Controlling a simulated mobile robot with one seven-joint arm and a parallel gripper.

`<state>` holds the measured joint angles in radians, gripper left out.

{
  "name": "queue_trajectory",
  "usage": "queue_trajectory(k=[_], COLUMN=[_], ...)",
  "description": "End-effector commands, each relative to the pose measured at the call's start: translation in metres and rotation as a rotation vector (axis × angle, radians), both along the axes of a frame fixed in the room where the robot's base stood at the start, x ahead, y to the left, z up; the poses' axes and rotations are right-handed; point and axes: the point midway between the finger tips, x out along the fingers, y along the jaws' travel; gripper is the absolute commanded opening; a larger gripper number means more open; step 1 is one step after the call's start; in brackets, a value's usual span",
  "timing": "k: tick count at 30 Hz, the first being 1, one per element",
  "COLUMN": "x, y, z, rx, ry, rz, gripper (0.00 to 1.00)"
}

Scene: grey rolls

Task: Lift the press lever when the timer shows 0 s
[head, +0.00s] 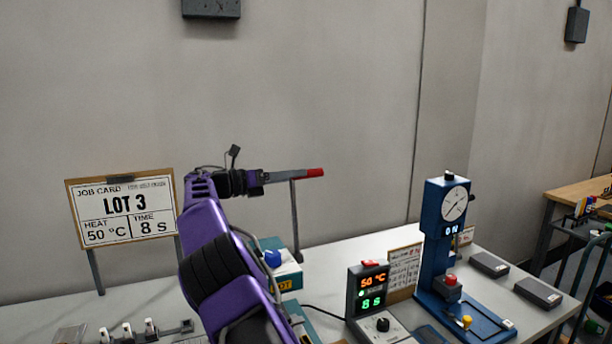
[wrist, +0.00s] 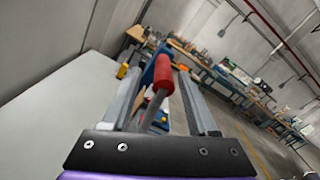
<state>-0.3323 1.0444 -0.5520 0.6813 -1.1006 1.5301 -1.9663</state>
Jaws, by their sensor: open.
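The press lever shows its red grip (head: 315,172) just past my gripper (head: 292,175), high above the bench. In the wrist view the red grip (wrist: 165,72) and its grey rod lie between the two fingers, which are apart; I cannot tell whether they touch it. A thin grey post (head: 296,225) stands below the lever. The press body (head: 289,276), with a blue knob and a partly hidden label, is largely covered by my purple arm. The timer box (head: 367,292) has a red switch and shows 50 °C in orange and 8 s in green.
A job card (head: 122,208) reads LOT 3, 50 °C, 8 s. A blue dial gauge stand (head: 433,240) stands right of the timer box. Two dark flat blocks, one here (head: 489,264), lie at the bench's right. The air around the lever's right end looks clear.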

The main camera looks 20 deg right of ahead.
Motion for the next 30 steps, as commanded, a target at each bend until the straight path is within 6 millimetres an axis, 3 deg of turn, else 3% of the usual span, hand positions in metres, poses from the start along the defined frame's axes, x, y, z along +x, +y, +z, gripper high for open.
queue_trajectory(k=[3,10,25,30], x=[0.0,-0.002,-0.003,-0.006], y=[0.028,0.063,0.074,0.086], z=[-0.001,-0.001,0.001,0.026], rx=[0.001,0.002,0.002,0.017], ry=[0.0,0.001,-0.005,-0.105], rz=[0.004,0.001,0.004,0.062], gripper=[0.59,0.59,0.59,0.59])
